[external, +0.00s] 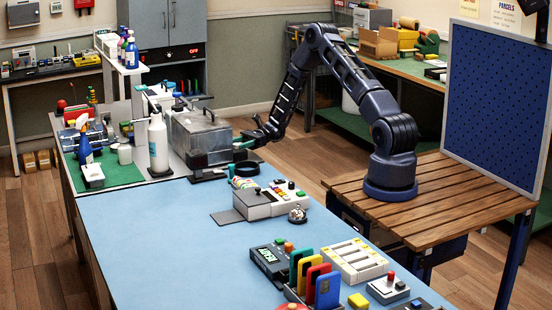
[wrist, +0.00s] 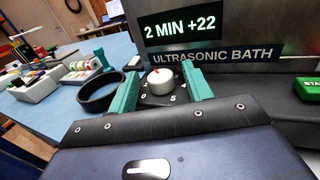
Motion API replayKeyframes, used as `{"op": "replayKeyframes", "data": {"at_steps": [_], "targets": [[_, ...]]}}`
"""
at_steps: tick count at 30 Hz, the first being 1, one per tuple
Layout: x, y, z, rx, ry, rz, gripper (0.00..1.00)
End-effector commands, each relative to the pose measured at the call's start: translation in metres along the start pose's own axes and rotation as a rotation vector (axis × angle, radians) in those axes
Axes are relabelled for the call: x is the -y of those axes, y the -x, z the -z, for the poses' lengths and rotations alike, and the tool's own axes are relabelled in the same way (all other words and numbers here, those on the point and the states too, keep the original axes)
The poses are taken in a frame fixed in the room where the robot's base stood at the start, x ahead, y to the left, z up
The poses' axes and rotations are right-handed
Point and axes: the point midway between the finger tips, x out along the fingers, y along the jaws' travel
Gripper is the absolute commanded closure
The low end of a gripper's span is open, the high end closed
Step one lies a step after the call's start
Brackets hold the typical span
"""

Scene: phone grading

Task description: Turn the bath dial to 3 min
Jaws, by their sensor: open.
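In the external view, my gripper (external: 252,140) is at the right end of the grey ultrasonic bath (external: 205,146). The dial is too small to make out there.
A green START button (wrist: 309,88) is at the right of the wrist view. A black ring (wrist: 100,94) lies on the blue bench left of my gripper. A white bottle (external: 158,144) stands left of the bath. The blue bench (external: 150,235) has clear room in front.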

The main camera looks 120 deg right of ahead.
Motion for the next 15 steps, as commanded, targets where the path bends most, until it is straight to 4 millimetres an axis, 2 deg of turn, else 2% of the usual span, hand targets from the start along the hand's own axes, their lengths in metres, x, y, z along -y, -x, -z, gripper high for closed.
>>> {"op": "replayKeyframes", "data": {"at_steps": [5,9,12,15], "targets": [[0.0000,0.0000,0.0000,0.000,0.000,0.000,0.50],[0.0000,0.0001,0.0000,0.000,0.000,0.000,0.78],[0.0000,0.0001,0.0000,0.000,0.000,0.000,0.94],[0.0000,0.0002,0.0000,0.000,0.000,0.001,0.94]]}}
